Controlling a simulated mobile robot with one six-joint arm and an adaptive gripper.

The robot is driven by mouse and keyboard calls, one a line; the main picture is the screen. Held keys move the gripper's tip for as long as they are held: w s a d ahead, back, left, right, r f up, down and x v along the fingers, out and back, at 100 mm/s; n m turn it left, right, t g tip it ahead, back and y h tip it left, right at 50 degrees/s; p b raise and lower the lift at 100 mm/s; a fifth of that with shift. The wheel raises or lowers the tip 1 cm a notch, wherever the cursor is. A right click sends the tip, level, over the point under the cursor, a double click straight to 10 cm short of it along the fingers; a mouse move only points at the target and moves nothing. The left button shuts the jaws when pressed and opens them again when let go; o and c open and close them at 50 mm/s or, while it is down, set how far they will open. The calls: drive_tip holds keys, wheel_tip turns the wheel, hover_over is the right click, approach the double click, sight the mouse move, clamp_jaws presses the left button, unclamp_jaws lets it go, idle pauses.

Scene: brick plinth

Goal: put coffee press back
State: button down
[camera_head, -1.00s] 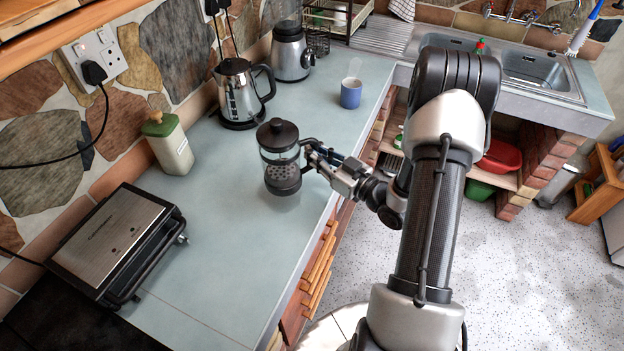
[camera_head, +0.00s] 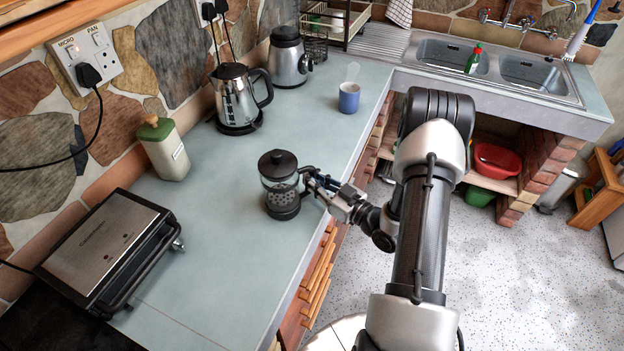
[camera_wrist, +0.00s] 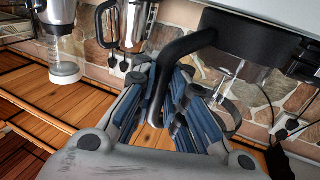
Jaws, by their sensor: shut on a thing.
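The coffee press (camera_head: 279,187) is a glass jug with a black lid, black base and black handle. In the head view it is upright over the worktop, near the front edge. I cannot tell whether its base touches the surface. My gripper (camera_head: 311,182) comes from the right and is shut on the handle. In the wrist view the blue-padded fingers (camera_wrist: 172,105) close around the black handle (camera_wrist: 186,45). Part of the press's dark body (camera_wrist: 250,38) shows at the top right there.
The sink (camera_head: 450,55) is at the back right. Worktop around the press is clear.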

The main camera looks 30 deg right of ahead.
drive_tip(key=shift+f, duration=0.15)
drive_tip(key=c, duration=1.6)
unclamp_jaws()
drive_tip(key=shift+c, duration=0.2)
